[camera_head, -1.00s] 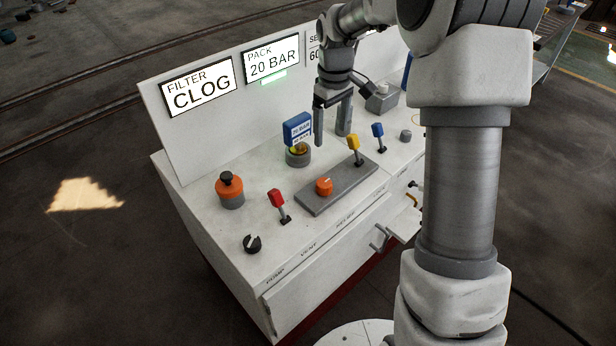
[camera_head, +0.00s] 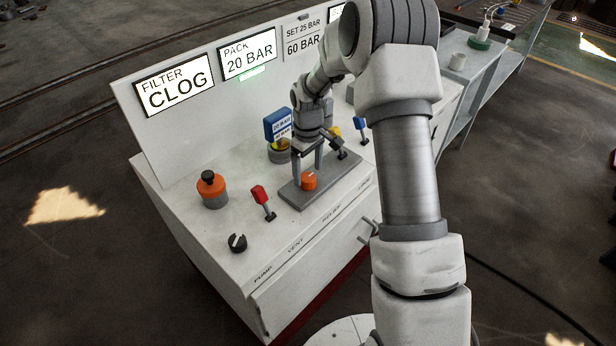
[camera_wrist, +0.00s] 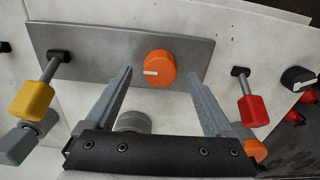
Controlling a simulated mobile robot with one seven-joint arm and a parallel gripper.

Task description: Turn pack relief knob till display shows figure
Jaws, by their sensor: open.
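The orange knob (camera_head: 309,181) with a pale pointer mark sits on a grey plate (camera_head: 290,197), above the printed word RELIEF. It also shows in the wrist view (camera_wrist: 160,69), pointer to the left. My gripper (camera_head: 308,169) is open just behind and above the knob. In the wrist view its fingertips (camera_wrist: 159,76) stand either side of the knob, with gaps; I cannot tell their height above the plate. The pack display (camera_head: 248,54) reads 20 BAR, with a green light below. The adjacent display (camera_head: 303,38) reads SET 25 BAR, 60 BAR.
A red lever (camera_head: 262,199), a black knob (camera_head: 238,243) and an orange-and-black knob (camera_head: 211,186) stand left of the plate. The FILTER display (camera_head: 174,85) reads CLOG.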

